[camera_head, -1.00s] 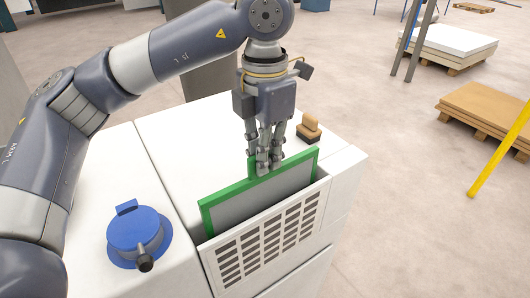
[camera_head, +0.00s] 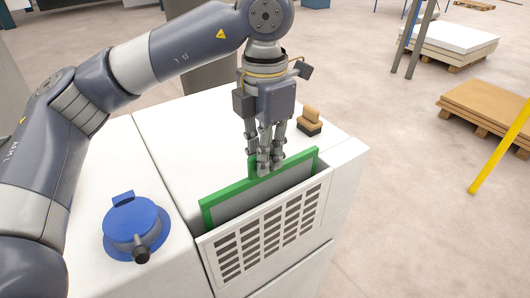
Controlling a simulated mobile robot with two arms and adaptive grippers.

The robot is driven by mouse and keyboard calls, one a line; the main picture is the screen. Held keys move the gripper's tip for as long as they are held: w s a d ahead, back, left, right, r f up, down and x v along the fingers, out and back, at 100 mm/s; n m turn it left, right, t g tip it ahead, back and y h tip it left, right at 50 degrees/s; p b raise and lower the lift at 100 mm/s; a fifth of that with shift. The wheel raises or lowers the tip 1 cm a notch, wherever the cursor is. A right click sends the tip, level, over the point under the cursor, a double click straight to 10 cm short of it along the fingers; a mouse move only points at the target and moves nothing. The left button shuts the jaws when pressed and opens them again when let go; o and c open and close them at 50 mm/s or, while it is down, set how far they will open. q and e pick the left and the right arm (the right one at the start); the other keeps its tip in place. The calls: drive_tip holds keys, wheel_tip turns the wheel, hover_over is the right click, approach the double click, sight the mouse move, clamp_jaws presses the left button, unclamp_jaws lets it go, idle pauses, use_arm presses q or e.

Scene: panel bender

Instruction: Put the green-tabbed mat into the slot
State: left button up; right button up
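The green-tabbed mat (camera_head: 232,209) is a grey panel with a green frame, standing upright and partly down in the slot behind a white slotted front panel (camera_head: 270,239). Its lower part is hidden by that panel. My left gripper (camera_head: 264,170) comes down from above, its fingers closed on the green tab (camera_head: 252,165) at the middle of the mat's top edge. My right gripper does not show.
A blue round cap with a dark knob (camera_head: 133,226) sits on the white cabinet to the left. A wooden-handled brush or stamp (camera_head: 310,121) lies behind the slot on the white top. Pallets (camera_head: 490,112) and a yellow post (camera_head: 500,148) stand at the right.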

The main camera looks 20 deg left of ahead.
use_arm(q)
drive_tip(key=shift+o, duration=1)
drive_tip(key=shift+r, duration=0.1)
wheel_tip(320, 180, up, 12)
